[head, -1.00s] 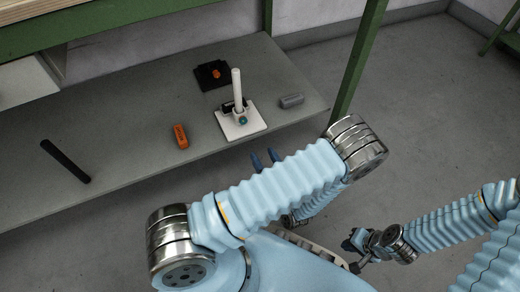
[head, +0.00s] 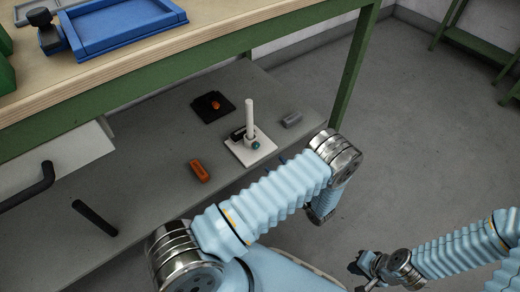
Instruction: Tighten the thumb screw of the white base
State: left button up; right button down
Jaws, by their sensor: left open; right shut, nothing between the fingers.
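The white base (head: 240,155) lies on the lower grey shelf, with an upright white post (head: 250,115) on it. Its teal thumb screw (head: 255,145) shows at the foot of the post, on the near side. A black part (head: 238,133) sits beside the post. My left gripper (head: 284,158) is open, just right of the base and mostly hidden behind my own arm; only a dark blue fingertip shows. I cannot tell its exact distance from the base. My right gripper (head: 358,267) is shut and empty, low over the floor at the right.
On the shelf (head: 150,180) lie a black plate (head: 205,112) with an orange knob (head: 215,105), an orange block (head: 200,171), a grey block (head: 292,120) and a black rod (head: 94,218). The worktop (head: 220,28) with a blue tray (head: 120,38) overhangs; a green leg (head: 353,75) stands right.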

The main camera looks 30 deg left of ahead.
aim_at(257, 147)
pick_arm(q)
jog(key=x, duration=1)
grip_shut()
jog(key=shift+d+m+b, duration=0.1)
jog(key=shift+m+b, duration=0.35)
jog(key=shift+m, duration=0.85)
jog(key=shift+m+b, duration=0.35)
jog(key=shift+m, duration=0.85)
